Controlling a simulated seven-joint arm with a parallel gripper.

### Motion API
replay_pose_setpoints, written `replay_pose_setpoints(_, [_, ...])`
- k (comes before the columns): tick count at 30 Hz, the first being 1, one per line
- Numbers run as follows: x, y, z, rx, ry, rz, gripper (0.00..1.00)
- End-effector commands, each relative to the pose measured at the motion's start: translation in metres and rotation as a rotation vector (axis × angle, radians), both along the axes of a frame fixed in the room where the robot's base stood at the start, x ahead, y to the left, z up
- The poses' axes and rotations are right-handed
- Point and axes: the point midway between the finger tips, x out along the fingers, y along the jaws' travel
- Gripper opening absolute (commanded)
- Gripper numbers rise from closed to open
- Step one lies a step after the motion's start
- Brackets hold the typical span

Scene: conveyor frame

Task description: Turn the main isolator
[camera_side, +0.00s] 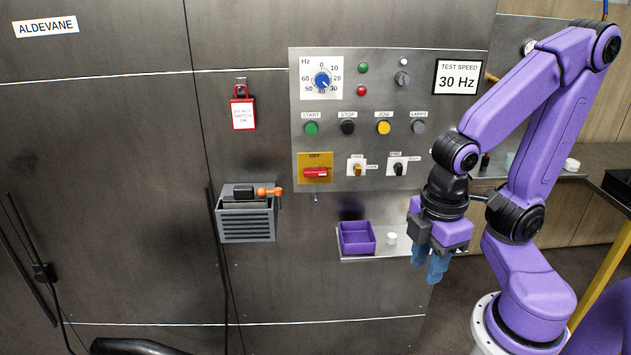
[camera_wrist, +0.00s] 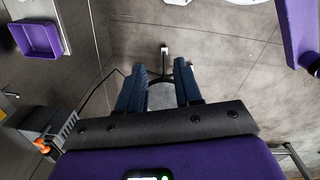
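The main isolator (camera_side: 315,172) is a red handle on a yellow plate at the lower left of the control panel in the side view. Its handle lies horizontal, and "OFF" is printed at the top of the plate; any other lettering is too small to read. My gripper (camera_side: 430,270) hangs low, to the right of and below the isolator, with its blue fingers pointing down and well apart from the panel. In the wrist view my gripper (camera_wrist: 160,68) is open, with nothing between its fingers.
A purple tray (camera_side: 344,250) and a small white cup (camera_side: 392,239) sit on a shelf below the panel. A red-framed tag (camera_side: 243,112) hangs left of the panel. A grey slotted box (camera_side: 247,228) holds an orange-ended tool. Knobs and buttons surround the isolator.

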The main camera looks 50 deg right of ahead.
Motion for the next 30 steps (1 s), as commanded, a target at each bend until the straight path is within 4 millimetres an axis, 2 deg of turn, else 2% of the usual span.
replay_pose_setpoints(5, [0.040, -0.025, -0.013, -0.244, -0.080, -0.104, 0.34])
replay_pose_setpoints(10, [0.097, -0.059, -0.017, -0.542, -0.246, -0.224, 0.34])
replay_pose_setpoints(15, [0.155, -0.081, -0.013, -0.783, -0.468, -0.298, 0.34])
replay_pose_setpoints(20, [0.210, -0.090, -0.010, -0.933, -0.718, -0.315, 0.34])
replay_pose_setpoints(24, [0.254, -0.088, -0.014, -0.987, -0.943, -0.288, 0.34])
replay_pose_setpoints(30, [0.294, -0.078, -0.025, -0.962, -1.164, -0.235, 0.34])
